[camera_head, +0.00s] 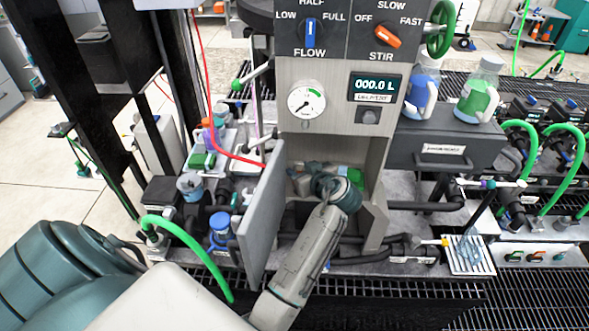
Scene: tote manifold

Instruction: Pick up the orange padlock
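I cannot make out the orange padlock for certain in this view. My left arm comes in from the lower left and reaches up into an open cabinet (377,190) under the control panel. My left gripper (322,184) is at the cabinet opening, mostly hidden behind its own wrist. I cannot see whether its fingers are open or holding anything. Small green and pale items (351,174) lie inside the cabinet behind the wrist. My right gripper is not in view.
The grey cabinet door (262,215) stands open just left of my forearm. The panel above has a gauge (306,102), a blue flow knob (310,34) and an orange stir knob (387,41). A grey drawer (443,150) is at right.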

